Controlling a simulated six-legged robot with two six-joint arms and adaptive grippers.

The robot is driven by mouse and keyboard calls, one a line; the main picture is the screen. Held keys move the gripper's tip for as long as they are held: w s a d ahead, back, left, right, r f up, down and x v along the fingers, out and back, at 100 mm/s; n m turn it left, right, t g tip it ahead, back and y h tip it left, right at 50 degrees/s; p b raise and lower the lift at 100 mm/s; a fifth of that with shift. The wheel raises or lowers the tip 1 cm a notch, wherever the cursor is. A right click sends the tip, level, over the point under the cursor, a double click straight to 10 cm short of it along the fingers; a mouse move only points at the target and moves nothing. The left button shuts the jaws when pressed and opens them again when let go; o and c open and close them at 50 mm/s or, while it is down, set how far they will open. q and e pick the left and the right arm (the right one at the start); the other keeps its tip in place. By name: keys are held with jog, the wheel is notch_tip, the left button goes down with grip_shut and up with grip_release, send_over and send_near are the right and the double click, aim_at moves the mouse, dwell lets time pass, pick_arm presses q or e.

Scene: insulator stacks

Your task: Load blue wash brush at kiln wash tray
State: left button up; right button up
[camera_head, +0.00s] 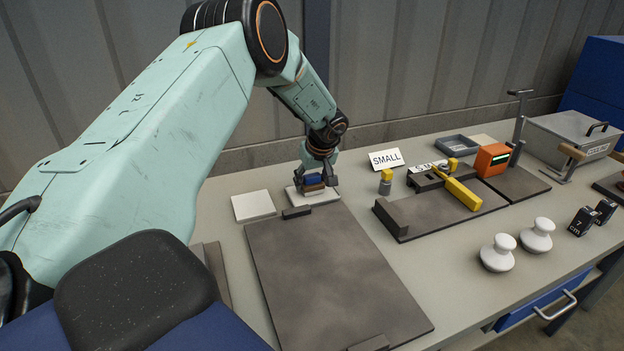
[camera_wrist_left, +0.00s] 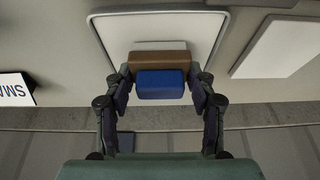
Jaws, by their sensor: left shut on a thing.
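My left gripper (camera_head: 316,181) is shut on the blue wash brush (camera_head: 313,181), a small block with a blue part and a brown part. In the left wrist view the brush (camera_wrist_left: 160,84) sits between the two fingers (camera_wrist_left: 160,95). The brush is over the kiln wash tray (camera_head: 322,197), a shallow whitish tray at the back of the table. The tray (camera_wrist_left: 105,40) fills the upper middle of the wrist view. I cannot tell whether the brush touches the tray's floor. My right gripper is not in view.
A pale square slab (camera_head: 253,205) lies left of the tray. A large dark board (camera_head: 330,275) lies in front. A "SMALL" card (camera_head: 385,159), a yellow-topped post (camera_head: 386,182) and a gauge fixture (camera_head: 440,205) stand to the right. Two white insulators (camera_head: 515,245) stand near the front edge.

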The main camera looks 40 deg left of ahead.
aim_at(312, 175)
pick_arm(q)
jog(key=shift+r+p, duration=2.4)
jog(key=shift+r, duration=1)
jog(key=shift+w+f, duration=0.1)
